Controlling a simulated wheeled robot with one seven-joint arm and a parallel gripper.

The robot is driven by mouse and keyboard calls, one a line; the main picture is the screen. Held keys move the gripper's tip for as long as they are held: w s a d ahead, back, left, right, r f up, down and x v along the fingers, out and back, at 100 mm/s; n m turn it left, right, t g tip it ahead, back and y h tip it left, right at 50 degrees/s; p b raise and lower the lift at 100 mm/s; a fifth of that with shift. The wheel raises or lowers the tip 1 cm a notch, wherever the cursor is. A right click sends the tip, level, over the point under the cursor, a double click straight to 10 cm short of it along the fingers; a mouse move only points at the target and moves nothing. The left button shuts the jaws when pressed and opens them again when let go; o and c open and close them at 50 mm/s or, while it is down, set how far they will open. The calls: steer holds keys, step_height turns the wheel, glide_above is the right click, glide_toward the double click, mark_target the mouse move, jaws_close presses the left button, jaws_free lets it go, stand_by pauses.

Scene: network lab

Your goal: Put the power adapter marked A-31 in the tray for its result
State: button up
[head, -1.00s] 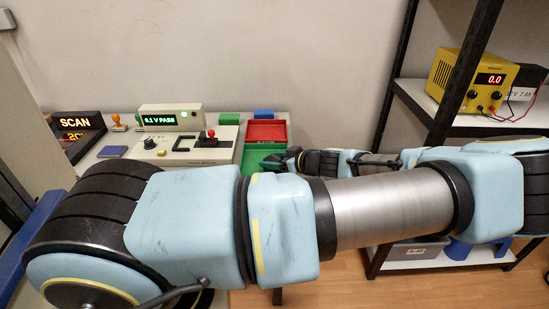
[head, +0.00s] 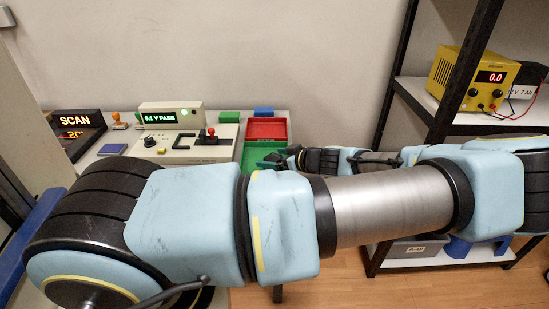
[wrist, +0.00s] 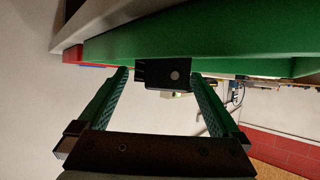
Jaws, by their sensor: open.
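A small dark block with a round grey spot, apparently the power adapter (wrist: 164,74), shows at the fingertips in the wrist view, against a green wall. No A-31 mark is readable on it. My gripper (wrist: 159,76) is open, with one finger on each side of the block and gaps beside it. In the head view, my gripper (head: 275,161) is at the green tray (head: 252,153), at its right side. The red tray (head: 266,130) lies just behind. I cannot tell whether the block rests on the tray floor. The tester (head: 170,116) display ends in "V PASS".
A scan sign (head: 77,130) stands at the left of the bench. A shelf rack with a yellow power supply (head: 470,80) is at right. My arm hides the bench front.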

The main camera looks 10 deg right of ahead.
steer(key=b+v, duration=0.3)
steer(key=v, duration=0.9)
steer(key=shift+b, duration=0.35)
